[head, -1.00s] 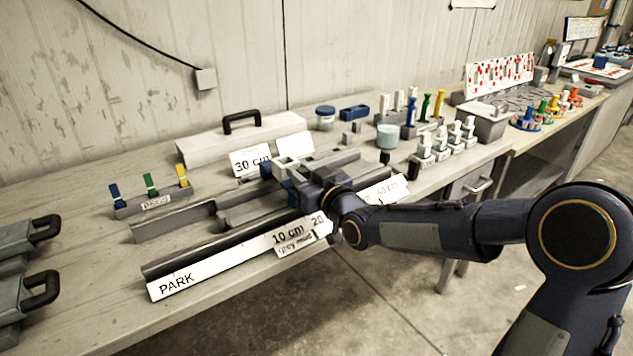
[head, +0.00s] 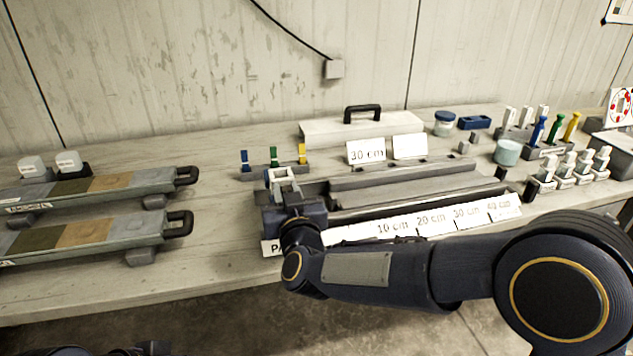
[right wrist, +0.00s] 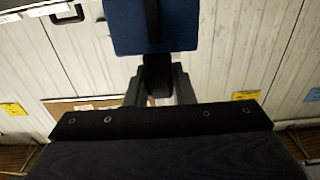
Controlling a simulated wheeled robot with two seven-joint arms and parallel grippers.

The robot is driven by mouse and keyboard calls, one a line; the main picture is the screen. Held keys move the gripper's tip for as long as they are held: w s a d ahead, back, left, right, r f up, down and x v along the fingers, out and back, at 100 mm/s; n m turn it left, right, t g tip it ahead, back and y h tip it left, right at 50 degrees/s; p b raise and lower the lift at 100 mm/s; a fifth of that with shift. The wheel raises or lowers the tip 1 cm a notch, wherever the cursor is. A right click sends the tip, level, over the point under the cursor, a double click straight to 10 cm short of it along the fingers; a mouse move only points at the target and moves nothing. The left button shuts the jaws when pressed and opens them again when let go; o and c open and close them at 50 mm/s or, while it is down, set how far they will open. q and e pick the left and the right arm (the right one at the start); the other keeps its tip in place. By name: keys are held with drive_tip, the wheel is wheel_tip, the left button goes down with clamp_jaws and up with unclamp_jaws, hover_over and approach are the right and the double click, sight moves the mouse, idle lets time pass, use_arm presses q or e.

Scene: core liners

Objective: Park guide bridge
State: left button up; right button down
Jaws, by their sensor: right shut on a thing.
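The guide bridge shows in the head view as a light grey, open frame (head: 284,180) at the left end of the long grey rail fixture (head: 420,207). My right gripper (head: 291,203) is shut on it, and the gripper and wrist hide its lower part. In the right wrist view a blue block (right wrist: 155,28) with a black strip sits at my fingertips. The PARK label (head: 270,248) lies just below the gripper, mostly covered by my arm. I cannot tell whether the bridge touches the rail. My left gripper is not clearly seen.
Scale labels (head: 431,222) run along the fixture's front. A peg rack (head: 260,172) stands behind the bridge. Two core trays with black handles (head: 90,233) lie to the left. A white case (head: 350,130) and a 30 cm card (head: 366,151) stand behind. Bare bench lies left of the bridge.

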drive_tip(key=shift+s+a, duration=0.3)
drive_tip(key=shift+a, duration=0.45)
drive_tip(key=c, duration=1.2)
unclamp_jaws()
drive_tip(key=shift+a, duration=0.2)
drive_tip(key=shift+c, duration=0.2)
drive_tip(key=shift+d, duration=0.1)
drive_tip(key=v, duration=0.8)
drive_tip(key=shift+w, duration=0.1)
